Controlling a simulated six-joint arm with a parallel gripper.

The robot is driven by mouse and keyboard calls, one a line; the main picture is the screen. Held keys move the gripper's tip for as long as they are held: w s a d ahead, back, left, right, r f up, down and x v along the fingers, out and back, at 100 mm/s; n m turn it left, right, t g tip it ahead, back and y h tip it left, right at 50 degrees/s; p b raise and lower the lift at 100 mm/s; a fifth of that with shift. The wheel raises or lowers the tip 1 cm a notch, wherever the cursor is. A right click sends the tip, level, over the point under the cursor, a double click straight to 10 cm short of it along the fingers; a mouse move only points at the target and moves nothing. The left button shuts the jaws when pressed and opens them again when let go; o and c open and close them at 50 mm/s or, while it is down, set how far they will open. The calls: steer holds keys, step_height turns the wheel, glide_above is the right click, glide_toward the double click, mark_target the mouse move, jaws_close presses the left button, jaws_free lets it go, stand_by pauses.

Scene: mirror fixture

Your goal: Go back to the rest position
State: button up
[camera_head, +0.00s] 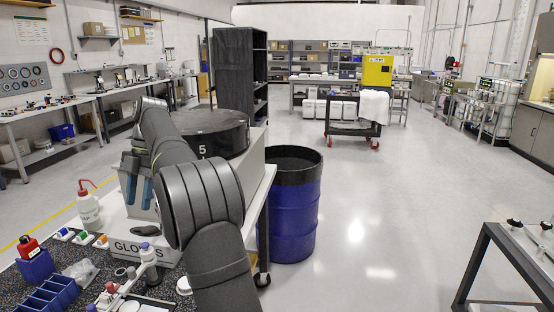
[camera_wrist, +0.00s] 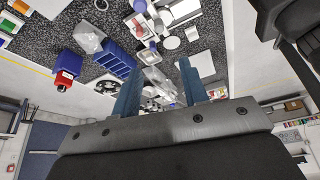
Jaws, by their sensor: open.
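My gripper (camera_head: 140,194) shows in the head view with its two blue fingers pointing down, above the back part of the work table and partly behind my arm. In the wrist view my gripper (camera_wrist: 159,88) has its fingers apart with nothing held between them. Beyond the fingers lies the speckled dark table top (camera_wrist: 100,18) with small parts on it. The head view shows my arm bent over the table, hiding part of its right side.
A wash bottle (camera_head: 88,212) and a GLOVES box (camera_head: 140,250) stand near my gripper. A red bottle (camera_head: 29,247), blue bins (camera_head: 50,294) and a white bottle (camera_head: 149,262) are on the table. A blue barrel (camera_head: 295,215) stands on the floor at right; open floor lies beyond.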

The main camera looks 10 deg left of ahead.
mark_target(131, 268)
steer(key=x, duration=1.7)
steer(key=shift+f, duration=0.2)
steer(key=shift+s+f, duration=0.1)
steer(key=shift+f, duration=0.1)
steer(key=shift+a+r+m, duration=0.15)
steer(key=shift+a+m, duration=0.05)
steer(key=shift+m, duration=0.2)
steer(key=shift+a+m+y, duration=0.4)
steer(key=shift+a+m, duration=0.05)
steer(key=shift+m, duration=0.35)
stand_by(0.9)
